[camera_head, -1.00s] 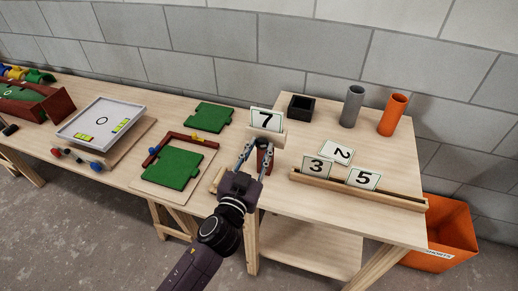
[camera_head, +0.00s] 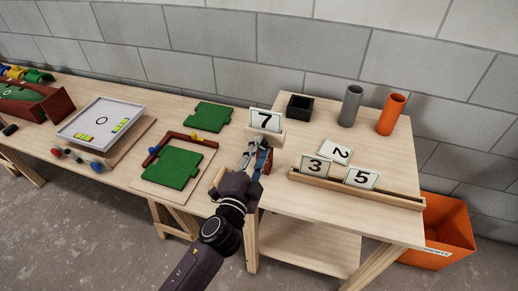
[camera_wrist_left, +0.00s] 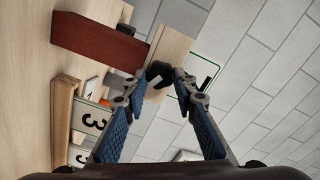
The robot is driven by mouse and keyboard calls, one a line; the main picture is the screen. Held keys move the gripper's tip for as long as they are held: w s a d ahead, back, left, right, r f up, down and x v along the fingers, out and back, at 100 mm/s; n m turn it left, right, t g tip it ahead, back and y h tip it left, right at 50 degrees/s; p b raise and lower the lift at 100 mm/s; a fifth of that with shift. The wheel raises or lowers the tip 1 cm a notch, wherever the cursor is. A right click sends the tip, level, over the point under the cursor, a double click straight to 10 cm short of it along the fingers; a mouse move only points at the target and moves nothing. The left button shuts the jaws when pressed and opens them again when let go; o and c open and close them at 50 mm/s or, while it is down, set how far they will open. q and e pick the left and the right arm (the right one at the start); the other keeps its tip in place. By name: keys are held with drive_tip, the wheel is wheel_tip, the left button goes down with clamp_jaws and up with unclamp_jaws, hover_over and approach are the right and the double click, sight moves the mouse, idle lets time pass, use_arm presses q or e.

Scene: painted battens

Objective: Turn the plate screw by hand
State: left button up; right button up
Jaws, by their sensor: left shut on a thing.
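The plate screw shows as a dark round knob (camera_wrist_left: 159,72) between my fingertips in the left wrist view. In the head view my fingers hide it. It sits at the wooden plate (camera_wrist_left: 172,50), which bears the white 7 card (camera_head: 265,120). A red-brown post (camera_wrist_left: 98,40) stands beside the plate; its lower part shows in the head view (camera_head: 267,163). My left gripper (camera_head: 256,147) is in front of the plate and shut on the screw, with its blue-padded fingers (camera_wrist_left: 161,80) on either side of the knob.
A wooden rail (camera_head: 355,190) with 3 and 5 cards lies to the right, a 2 card (camera_head: 340,152) behind it. A black box (camera_head: 300,107), grey tube (camera_head: 350,106) and orange tube (camera_head: 391,114) stand at the back. Green panels (camera_head: 173,167) lie left.

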use_arm(q)
drive_tip(key=m, duration=0.6)
drive_tip(key=shift+m+p, duration=0.3)
drive_tip(key=shift+p, duration=0.1)
drive_tip(key=m, duration=0.3)
drive_tip(key=shift+f+p, duration=0.1)
drive_tip(key=shift+p, duration=0.2)
drive_tip(key=shift+f+m, duration=0.1)
drive_tip(key=shift+m, duration=1)
drive_tip(key=o, duration=1.2)
drive_tip(key=shift+c, duration=0.2)
drive_tip(key=v, duration=1.2)
